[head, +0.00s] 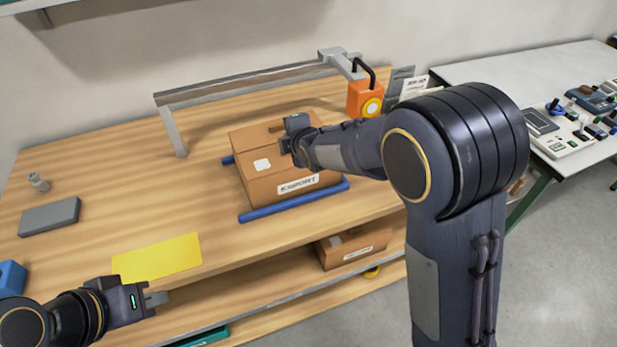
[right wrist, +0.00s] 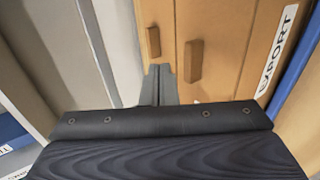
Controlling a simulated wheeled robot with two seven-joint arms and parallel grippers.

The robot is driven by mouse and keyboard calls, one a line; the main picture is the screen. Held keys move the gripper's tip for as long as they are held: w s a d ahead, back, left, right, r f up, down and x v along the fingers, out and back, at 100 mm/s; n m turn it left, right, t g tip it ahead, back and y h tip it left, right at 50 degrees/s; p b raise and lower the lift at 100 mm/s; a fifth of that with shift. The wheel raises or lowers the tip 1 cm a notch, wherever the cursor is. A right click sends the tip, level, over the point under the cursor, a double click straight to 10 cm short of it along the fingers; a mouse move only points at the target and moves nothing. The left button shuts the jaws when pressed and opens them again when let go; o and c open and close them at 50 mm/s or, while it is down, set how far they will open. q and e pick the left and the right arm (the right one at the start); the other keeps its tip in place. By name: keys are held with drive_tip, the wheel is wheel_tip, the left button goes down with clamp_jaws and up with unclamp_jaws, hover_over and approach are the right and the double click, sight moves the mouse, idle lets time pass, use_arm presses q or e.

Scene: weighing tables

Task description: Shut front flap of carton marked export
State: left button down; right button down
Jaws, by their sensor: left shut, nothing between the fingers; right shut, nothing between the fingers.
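The brown carton marked EXPORT (head: 262,185) sits on the table between two blue rails (head: 290,203). Its label faces front and also shows in the right wrist view (right wrist: 278,52). Its top flaps look about flat, with a seam between them; I cannot tell whether the front flap is fully down. The right wrist view shows two small brown tabs (right wrist: 193,62) on top, either side of the seam. My right gripper (right wrist: 160,85) is shut and empty at the carton's top, close to the tabs; contact is unclear. My left gripper (head: 155,299) is shut and empty at the table's front left.
An orange device (head: 365,97) hangs from a grey frame (head: 245,80) behind the carton. A second carton (head: 352,247) is on the lower shelf. A yellow mat (head: 158,258), grey block (head: 50,216) and blue item (head: 11,278) are at left. The table's middle left is clear.

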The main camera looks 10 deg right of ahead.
drive_tip(key=shift+b+x, duration=0.95)
drive_tip(key=shift+b, duration=0.1)
drive_tip(key=shift+f, duration=0.1)
